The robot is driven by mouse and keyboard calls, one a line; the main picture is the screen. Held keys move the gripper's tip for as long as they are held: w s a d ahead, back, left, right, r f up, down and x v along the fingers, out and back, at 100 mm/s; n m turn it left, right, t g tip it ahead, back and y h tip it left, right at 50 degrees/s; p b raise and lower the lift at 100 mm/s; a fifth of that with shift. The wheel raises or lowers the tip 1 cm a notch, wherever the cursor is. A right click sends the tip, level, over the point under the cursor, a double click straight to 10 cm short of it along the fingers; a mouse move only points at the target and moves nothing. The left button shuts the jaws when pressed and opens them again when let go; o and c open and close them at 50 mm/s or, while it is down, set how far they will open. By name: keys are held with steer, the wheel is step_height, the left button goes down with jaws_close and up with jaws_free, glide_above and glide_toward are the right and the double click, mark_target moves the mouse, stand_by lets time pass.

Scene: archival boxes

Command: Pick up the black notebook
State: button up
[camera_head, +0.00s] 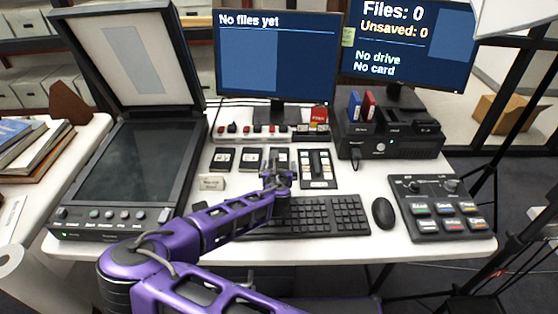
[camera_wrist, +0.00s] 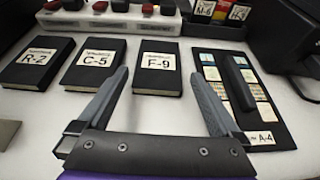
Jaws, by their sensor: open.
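Three small black notebook-like books with white labels lie flat in a row on the white desk. In the wrist view they read R-2 (camera_wrist: 22,74), C-5 (camera_wrist: 82,77) and F-9 (camera_wrist: 150,84). In the head view they lie in front of the monitor, left (camera_head: 222,167), middle (camera_head: 250,166) and right (camera_head: 280,152). My gripper (camera_wrist: 160,73) is open and empty, its fingers pointing towards F-9, which shows between them. In the head view my gripper (camera_head: 278,173) covers the near part of F-9. I cannot tell its height above the desk.
A black A-4 panel (camera_wrist: 240,90) lies close right of my gripper. The keyboard (camera_head: 312,216) is just in front, the mouse (camera_head: 383,212) to its right. A flatbed scanner (camera_head: 130,165) stands left. A switch strip (camera_head: 250,130) and monitor (camera_head: 278,60) stand behind.

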steer(key=shift+r+x, duration=0.1)
steer(key=shift+x, duration=1.3)
steer(key=shift+r+x, duration=0.15)
steer(key=shift+x, duration=1.2)
steer(key=shift+w, duration=0.1)
steer(key=shift+c, duration=0.3)
steer(key=c, duration=1.1)
